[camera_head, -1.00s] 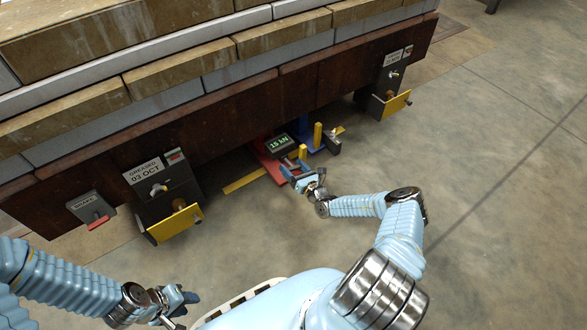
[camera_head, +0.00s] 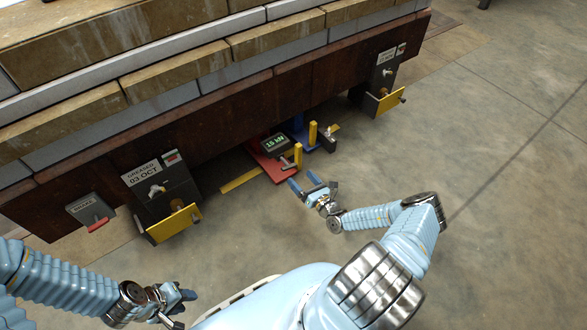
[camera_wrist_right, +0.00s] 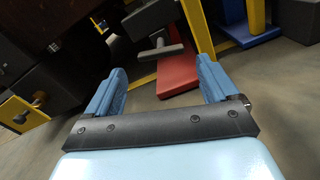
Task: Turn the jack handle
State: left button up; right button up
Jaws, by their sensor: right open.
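The jack has a red base (camera_head: 266,168) and a yellow post (camera_head: 298,155), under the edge of the long stacked structure. A dark display (camera_head: 275,145) with green digits, seemingly 15 kN, sits on it. A grey T-shaped handle (camera_head: 287,164) sticks out at the front; it also shows in the right wrist view (camera_wrist_right: 160,51), beyond the fingers. My right gripper (camera_head: 305,184) is open and empty, apart from the handle and just in front of it. Its blue fingers frame the handle in the wrist view (camera_wrist_right: 161,72). My left gripper (camera_head: 188,297) hangs at lower left, away from the jack; its opening is unclear.
A blue-based unit (camera_head: 308,140) with a yellow post stands right behind the jack. Dark boxes with yellow plates flank it, one at left (camera_head: 175,223) and one at right (camera_head: 383,103). A brake box (camera_head: 90,210) is further left. The floor at right is clear.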

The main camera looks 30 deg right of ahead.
jog(key=s, duration=0.5)
jog(key=shift+s+d, duration=0.2)
jog(key=shift+s, duration=0.05)
